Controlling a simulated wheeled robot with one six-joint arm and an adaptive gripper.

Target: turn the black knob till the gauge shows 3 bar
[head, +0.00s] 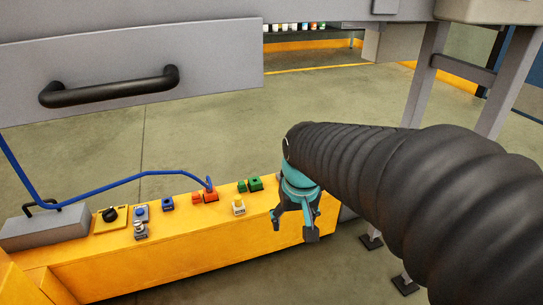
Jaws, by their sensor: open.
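The black knob (109,214) sits on a yellow plate at the left part of the yellow bench top. It shows only small, and I cannot read which way it points. No gauge face can be made out in this view. My gripper (293,228), teal and grey, is open and empty. It hangs at the right end of the yellow bench, well to the right of the knob and apart from it, with its fingers pointing down.
Blue (168,203), orange-red (210,194) and green (255,183) connectors stand along the yellow bench (200,245). A blue cable (115,183) runs to the orange-red one. A grey box (45,229) with a black handle is left of the knob.

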